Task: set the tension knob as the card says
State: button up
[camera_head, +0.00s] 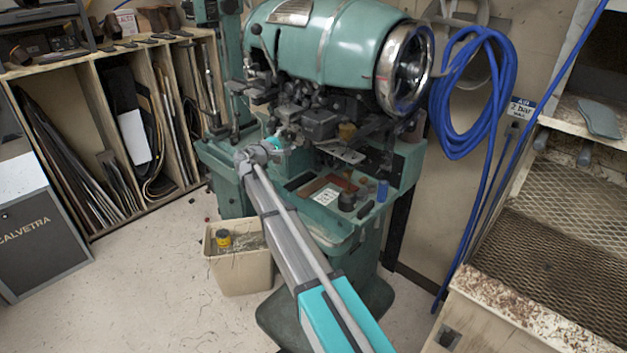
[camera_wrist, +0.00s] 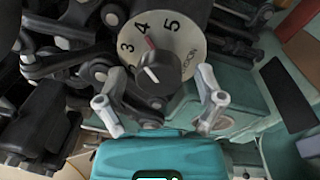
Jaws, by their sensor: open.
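The tension knob (camera_wrist: 157,76) is dark and round, with a short white pointer line on its face. It sits in front of a pale dial (camera_wrist: 188,42) marked 3, 4 and 5, with a red mark near the 4. The exact setting is hard to read. My gripper (camera_wrist: 158,94) is open, its two grey fingers apart on either side of the knob, without clear contact. In the head view my gripper (camera_head: 262,150) is at the machine's front, and the knob cannot be made out. A white card (camera_head: 326,196) lies on the machine's tray; its writing is too small to read.
The green stitching machine (camera_head: 335,40) has dark linkages crowded around the dial. A beige bin (camera_head: 240,272) stands below left. A blue hose (camera_head: 450,130) hangs at right. Floor is clear at left.

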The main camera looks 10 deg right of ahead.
jog(key=shift+n, duration=0.3)
jog(key=shift+n, duration=2.1)
jog(key=n+p, duration=0.1)
jog(key=n, duration=0.3)
jog(key=shift+s+y, duration=0.1)
jog(key=shift+y, duration=0.2)
jog(key=v, duration=1.4)
jog(key=s+d+f+m+g+y+p, duration=0.1)
jog(key=s+d+f+m+g+y, duration=0.2)
jog(key=s+d, duration=0.6)
jog(key=s+d+f+m+g+y+p, duration=0.2)
jog(key=s+d+f+m+g+y, duration=0.1)
jog(key=s+d+f+m+g, duration=0.3)
jog(key=shift+s+d+f+m, duration=1.1)
jog(key=shift+s+d+m, duration=0.25)
jog(key=shift+d+m, duration=0.9)
jog(key=shift+d+n, duration=0.2)
jog(key=shift+n, duration=0.15)
